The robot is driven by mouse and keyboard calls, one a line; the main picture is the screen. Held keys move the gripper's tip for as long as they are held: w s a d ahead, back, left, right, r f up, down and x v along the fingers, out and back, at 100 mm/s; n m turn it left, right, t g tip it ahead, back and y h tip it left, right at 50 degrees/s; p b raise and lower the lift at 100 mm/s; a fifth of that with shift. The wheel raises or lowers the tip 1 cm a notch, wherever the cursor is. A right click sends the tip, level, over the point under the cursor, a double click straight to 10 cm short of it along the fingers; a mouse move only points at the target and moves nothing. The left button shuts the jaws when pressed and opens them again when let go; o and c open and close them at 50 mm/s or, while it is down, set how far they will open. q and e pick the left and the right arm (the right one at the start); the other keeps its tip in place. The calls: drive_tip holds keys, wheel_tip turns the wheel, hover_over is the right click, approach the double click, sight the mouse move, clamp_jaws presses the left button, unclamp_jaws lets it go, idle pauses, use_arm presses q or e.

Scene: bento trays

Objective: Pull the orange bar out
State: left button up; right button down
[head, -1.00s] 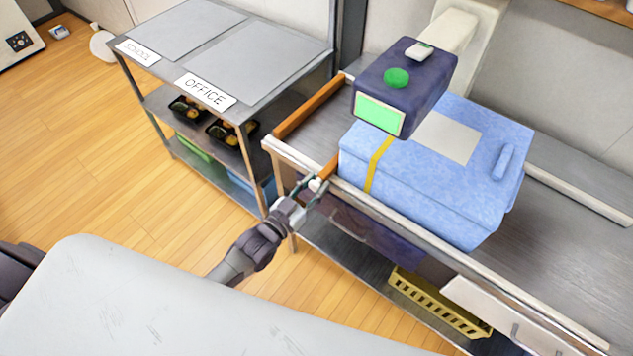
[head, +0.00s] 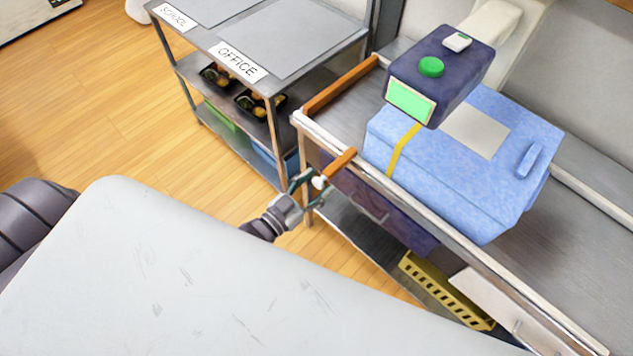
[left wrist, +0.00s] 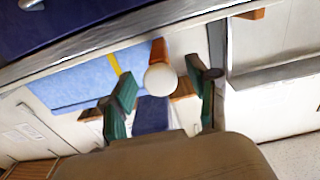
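The orange bar (head: 341,164) sticks out past the near rail of the metal counter, beside the blue box. A white round knob (head: 320,182) is on its outer end. My left gripper (head: 313,187) is at the knob, its green fingers spread on either side. In the left wrist view the knob (left wrist: 160,79) sits between the fingers (left wrist: 163,100) with gaps on both sides, so they look open. The orange bar (left wrist: 158,48) shows behind the knob there. My right gripper is not in view.
A blue lidded box (head: 470,190) with a yellow strap stands on the counter under a dark scanner-like unit (head: 440,75). Another orange bar (head: 340,87) lies across the counter's end. A shelf labelled OFFICE (head: 238,60) stands behind left; a yellow crate (head: 445,292) sits below.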

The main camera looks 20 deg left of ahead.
use_arm(q)
drive_tip(key=shift+s+a, duration=0.1)
drive_tip(key=shift+s, duration=0.1)
drive_tip(key=v, duration=1.1)
drive_tip(key=shift+s, duration=0.25)
